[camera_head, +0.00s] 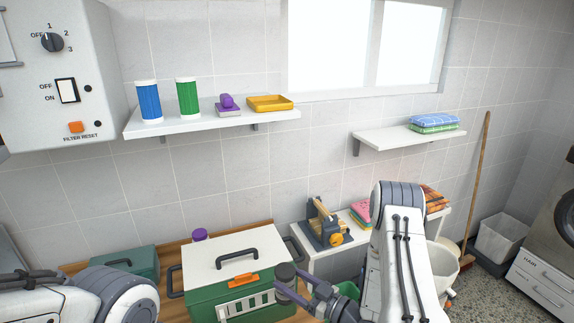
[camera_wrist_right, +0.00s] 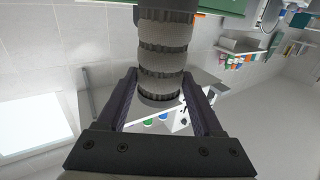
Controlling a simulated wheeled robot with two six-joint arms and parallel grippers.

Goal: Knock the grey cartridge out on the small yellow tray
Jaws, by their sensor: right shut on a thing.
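The grey cartridge (camera_head: 287,271) is in front of the green kennel in the head view. In the right wrist view the cartridge (camera_wrist_right: 165,55) is a ribbed dark and light grey cylinder between the two fingers. My right gripper (camera_head: 292,291) is shut on it; the gripper also shows in the right wrist view (camera_wrist_right: 162,108). The small yellow tray (camera_head: 270,104) lies empty on the left wall shelf, well above and behind the gripper. My left arm comes in at the lower left, but its gripper is out of view.
The left shelf (camera_head: 180,125) also holds a blue and a green canister and a purple-handled item (camera_head: 228,104). The green kennel (camera_head: 235,275) with a white lid stands on the wooden counter. A grey device (camera_head: 325,225) stands to its right.

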